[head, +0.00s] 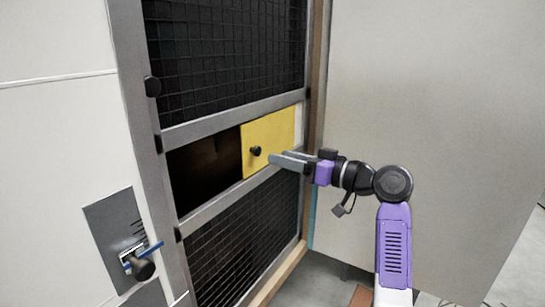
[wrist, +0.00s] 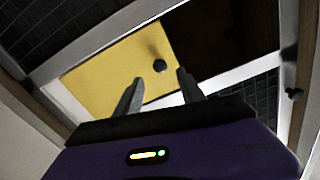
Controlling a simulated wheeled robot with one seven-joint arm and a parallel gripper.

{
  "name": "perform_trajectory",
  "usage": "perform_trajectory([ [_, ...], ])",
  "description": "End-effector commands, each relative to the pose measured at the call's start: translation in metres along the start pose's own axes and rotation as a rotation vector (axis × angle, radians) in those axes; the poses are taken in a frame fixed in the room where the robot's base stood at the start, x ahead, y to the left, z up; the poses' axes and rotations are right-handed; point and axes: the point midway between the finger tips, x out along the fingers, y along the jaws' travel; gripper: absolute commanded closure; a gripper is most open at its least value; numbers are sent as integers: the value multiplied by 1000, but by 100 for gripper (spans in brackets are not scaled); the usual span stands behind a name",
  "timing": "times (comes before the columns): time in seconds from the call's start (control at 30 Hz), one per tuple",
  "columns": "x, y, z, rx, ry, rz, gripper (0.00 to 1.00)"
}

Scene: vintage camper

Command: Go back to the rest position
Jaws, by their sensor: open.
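My gripper (head: 272,159) reaches in from the right in the head view, in front of the yellow panel (head: 278,133) with its black knob (head: 256,151). In the wrist view the two fingers of my gripper (wrist: 160,88) are spread apart with nothing between them. The black knob (wrist: 160,66) lies just beyond the fingertips there, on the yellow panel (wrist: 98,76). I cannot tell whether a finger touches the panel or knob.
A dark opening (head: 205,170) is left of the yellow panel. Black mesh panels (head: 235,55) sit above and below in a grey frame. A pale wall (head: 420,110) stands close on the right.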

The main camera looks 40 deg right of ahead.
Motion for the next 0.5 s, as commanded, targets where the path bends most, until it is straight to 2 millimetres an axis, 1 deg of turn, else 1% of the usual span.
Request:
perform_trajectory([
  [0.03, -6, 1, 0, 0, 1, 2, 53],
  [0.17, -15, 0, 0, 0, 0, 0, 53],
  [0.5, -16, 0, 0, 1, 0, -1, 53],
])
